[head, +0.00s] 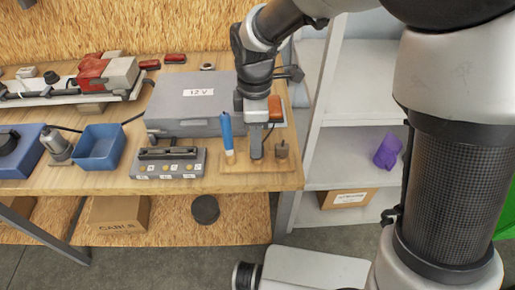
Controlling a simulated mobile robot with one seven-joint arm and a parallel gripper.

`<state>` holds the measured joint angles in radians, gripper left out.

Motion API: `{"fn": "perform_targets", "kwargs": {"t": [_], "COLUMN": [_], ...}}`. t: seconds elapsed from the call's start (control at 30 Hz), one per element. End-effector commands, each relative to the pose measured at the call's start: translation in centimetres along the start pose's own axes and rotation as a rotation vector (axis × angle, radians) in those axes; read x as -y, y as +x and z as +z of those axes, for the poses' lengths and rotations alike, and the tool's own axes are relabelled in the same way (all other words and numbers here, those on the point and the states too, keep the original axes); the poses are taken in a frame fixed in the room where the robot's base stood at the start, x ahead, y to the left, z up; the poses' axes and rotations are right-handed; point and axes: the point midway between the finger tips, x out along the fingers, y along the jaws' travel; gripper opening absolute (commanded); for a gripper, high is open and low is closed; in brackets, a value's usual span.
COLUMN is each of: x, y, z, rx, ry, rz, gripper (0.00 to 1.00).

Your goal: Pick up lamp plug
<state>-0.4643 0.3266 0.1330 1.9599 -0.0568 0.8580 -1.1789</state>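My gripper (257,150) points down over the right end of the wooden bench, with its fingertips low near the bench top. The fingers show edge-on, so I cannot tell whether they are open or shut, or whether anything is between them. A small brown plug-like piece (281,151) stands just right of the fingers. I cannot tell which of these is the lamp plug.
A grey 12 V case (184,106) lies behind the gripper, with a switch panel (168,164) in front. The blue bin (98,148) stands left. An orange-brown piece (277,107) is close behind the gripper. White shelving (345,155) with a purple object (387,151) stands right.

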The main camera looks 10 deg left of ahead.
Motion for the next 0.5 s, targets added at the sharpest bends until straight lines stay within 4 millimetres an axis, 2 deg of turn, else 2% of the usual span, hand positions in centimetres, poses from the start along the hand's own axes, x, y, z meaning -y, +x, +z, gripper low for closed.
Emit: {"fn": "perform_targets", "kwargs": {"t": [0.1, 0.2, 0.5], "x": [0.0, -0.1, -0.1], "y": [2.1, 3.1, 3.5], "z": [0.3, 0.3, 0.3], "rx": [0.001, 0.0, 0.0], "ry": [0.0, -0.001, 0.0], "rz": [-0.005, -0.003, 0.0], "gripper": [0.38, 0.38, 0.38]}}
